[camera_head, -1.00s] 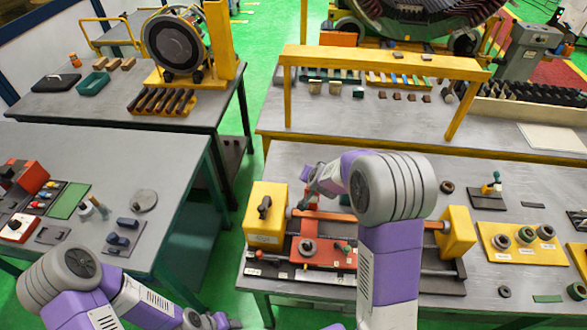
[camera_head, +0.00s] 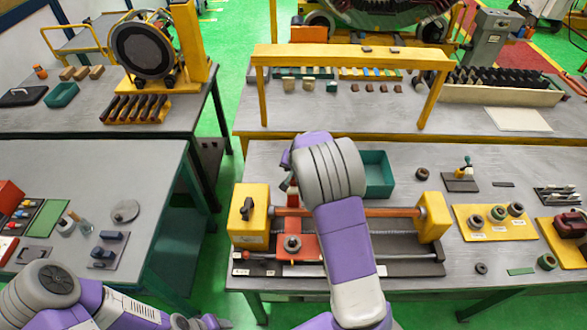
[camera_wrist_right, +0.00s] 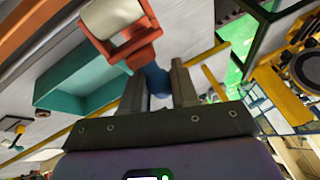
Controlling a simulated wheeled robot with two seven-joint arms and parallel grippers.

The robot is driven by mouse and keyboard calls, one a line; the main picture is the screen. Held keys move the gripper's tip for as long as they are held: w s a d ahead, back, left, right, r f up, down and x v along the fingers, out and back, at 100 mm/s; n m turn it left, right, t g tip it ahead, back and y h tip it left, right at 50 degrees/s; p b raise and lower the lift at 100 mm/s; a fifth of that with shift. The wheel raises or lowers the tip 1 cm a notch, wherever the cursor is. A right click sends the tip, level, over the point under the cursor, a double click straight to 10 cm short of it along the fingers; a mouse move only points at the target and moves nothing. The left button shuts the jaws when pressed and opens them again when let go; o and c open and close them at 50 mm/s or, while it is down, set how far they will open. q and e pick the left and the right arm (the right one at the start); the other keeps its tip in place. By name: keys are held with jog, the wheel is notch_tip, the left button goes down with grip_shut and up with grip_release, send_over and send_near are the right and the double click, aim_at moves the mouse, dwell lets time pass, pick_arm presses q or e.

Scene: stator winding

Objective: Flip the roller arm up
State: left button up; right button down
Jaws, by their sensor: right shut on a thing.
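The winding machine stands on the front table between two yellow end blocks (camera_head: 250,216), with a red carriage (camera_head: 300,243) on its rails. The roller arm shows in the right wrist view as a red fork (camera_wrist_right: 128,45) with a white roller (camera_wrist_right: 108,16) and a blue handle (camera_wrist_right: 157,82). My right gripper (camera_wrist_right: 157,72) is shut on the blue handle. In the head view my own wrist largely hides the right gripper and roller arm above the carriage. My left gripper (camera_head: 200,322) shows at the bottom edge, away from the machine; its fingers are unclear.
A green bin (camera_head: 377,172) stands just behind the machine. A yellow plate (camera_head: 495,223) with several round parts lies to its right. A yellow frame (camera_head: 350,58) spans the back table. The left table (camera_head: 80,165) is separate, across a green gap.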

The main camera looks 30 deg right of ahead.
jog(key=c, duration=0.9)
grip_release()
jog(key=shift+s+r, duration=0.15)
jog(key=shift+r, duration=0.3)
jog(key=v, duration=0.6)
jog(key=shift+s+r+p, duration=0.2)
jog(key=shift+s+p, duration=0.05)
jog(key=shift+p, duration=0.1)
